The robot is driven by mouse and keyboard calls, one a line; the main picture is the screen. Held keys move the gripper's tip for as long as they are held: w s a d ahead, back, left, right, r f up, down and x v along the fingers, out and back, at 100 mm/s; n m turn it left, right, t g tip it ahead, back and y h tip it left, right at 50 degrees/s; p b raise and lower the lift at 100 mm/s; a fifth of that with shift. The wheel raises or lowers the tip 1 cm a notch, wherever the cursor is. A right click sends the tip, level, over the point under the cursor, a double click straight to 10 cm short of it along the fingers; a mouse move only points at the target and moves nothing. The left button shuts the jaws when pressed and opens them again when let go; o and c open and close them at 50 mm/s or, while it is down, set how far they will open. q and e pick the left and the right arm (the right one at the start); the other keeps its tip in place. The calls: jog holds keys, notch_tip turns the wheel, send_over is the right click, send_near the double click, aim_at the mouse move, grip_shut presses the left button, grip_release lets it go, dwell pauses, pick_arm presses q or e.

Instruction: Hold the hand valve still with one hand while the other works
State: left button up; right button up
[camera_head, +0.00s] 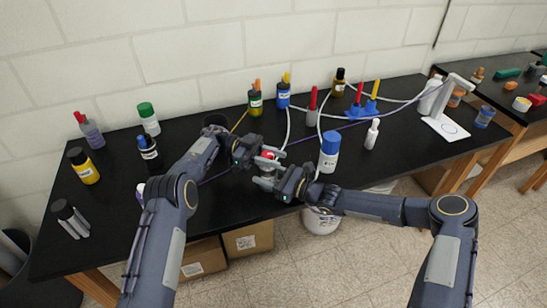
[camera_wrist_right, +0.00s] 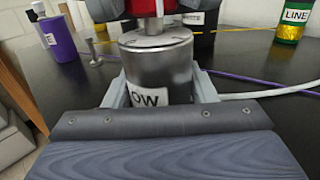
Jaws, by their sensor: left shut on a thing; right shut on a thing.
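The hand valve (camera_wrist_right: 157,55) shows in the right wrist view as an upright metal cylinder. It has a red part on top and a white label of which "OW" can be read. In the head view the valve is mostly hidden between my grippers near the table's front edge. My right gripper (camera_head: 267,181) is shut on the metal body, with a pale finger on each side in the wrist view. My left gripper (camera_head: 271,155) comes from the left and is shut at the red top, just above and behind the right one.
White and purple lines cross the black table (camera_head: 225,225). Several bottles stand at left and along the back.

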pick_arm(q)
jog(key=shift+r, duration=0.15)
jog(key=o, duration=1)
notch_tip(320, 180, up, 10)
jog(key=shift+f, duration=0.1)
